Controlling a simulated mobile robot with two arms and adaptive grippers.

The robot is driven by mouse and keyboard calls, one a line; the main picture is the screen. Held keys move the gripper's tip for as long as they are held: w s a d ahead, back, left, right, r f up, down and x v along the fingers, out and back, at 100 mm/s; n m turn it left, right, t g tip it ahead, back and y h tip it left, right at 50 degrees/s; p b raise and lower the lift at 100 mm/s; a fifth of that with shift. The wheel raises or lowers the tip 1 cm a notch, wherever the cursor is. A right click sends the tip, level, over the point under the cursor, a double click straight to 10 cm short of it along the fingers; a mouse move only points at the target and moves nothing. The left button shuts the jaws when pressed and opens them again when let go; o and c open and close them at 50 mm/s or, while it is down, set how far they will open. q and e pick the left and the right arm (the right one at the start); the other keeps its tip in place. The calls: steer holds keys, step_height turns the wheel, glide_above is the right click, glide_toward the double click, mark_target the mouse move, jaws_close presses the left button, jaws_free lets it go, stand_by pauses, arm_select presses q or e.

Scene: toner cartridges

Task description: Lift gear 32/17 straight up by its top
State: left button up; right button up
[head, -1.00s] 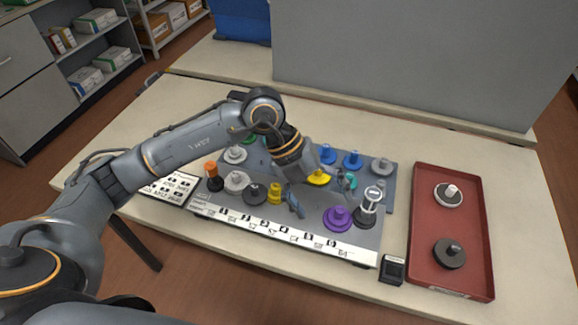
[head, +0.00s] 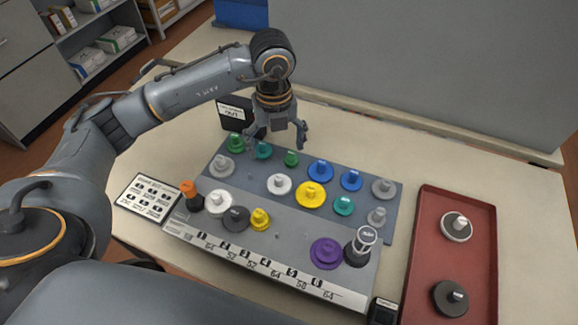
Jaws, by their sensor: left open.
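Several gears with upright top knobs stand on a grey board (head: 300,238); no label I can read tells which is gear 32/17. At the back left are a green gear (head: 236,142), a teal gear (head: 263,151) and a small green gear (head: 291,159). A white gear (head: 279,184), a yellow gear (head: 311,194) and a blue gear (head: 320,171) stand nearer the middle. My left gripper (head: 276,147) points down with its fingers spread, empty, over the back row near the teal and small green gears. Its height above them is hard to tell. My right gripper is out of view.
A label card (head: 149,198) lies left of the board. A purple gear (head: 326,253) stands near the front. A grey panel (head: 440,85) rises behind.

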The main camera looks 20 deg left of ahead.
mark_target(278, 177)
arm_select(q)
step_height(278, 177, down, 8)
steer(key=shift+w+r+p, duration=0.1)
steer(key=shift+w+p, duration=0.05)
steer(key=shift+p, duration=0.55)
steer(key=shift+w+f, duration=0.1)
steer(key=shift+f, duration=0.2)
steer(key=f+p, duration=0.1)
steer(key=f, duration=0.3)
steer(key=shift+s+p, duration=0.2)
steer(key=shift+p, duration=0.2)
steer(key=shift+w+f, duration=0.1)
steer(key=shift+f, duration=0.5)
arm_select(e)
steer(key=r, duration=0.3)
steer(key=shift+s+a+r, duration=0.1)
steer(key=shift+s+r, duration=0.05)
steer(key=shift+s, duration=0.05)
arm_select(q)
steer(key=shift+c, duration=1.4)
steer(key=c, duration=1)
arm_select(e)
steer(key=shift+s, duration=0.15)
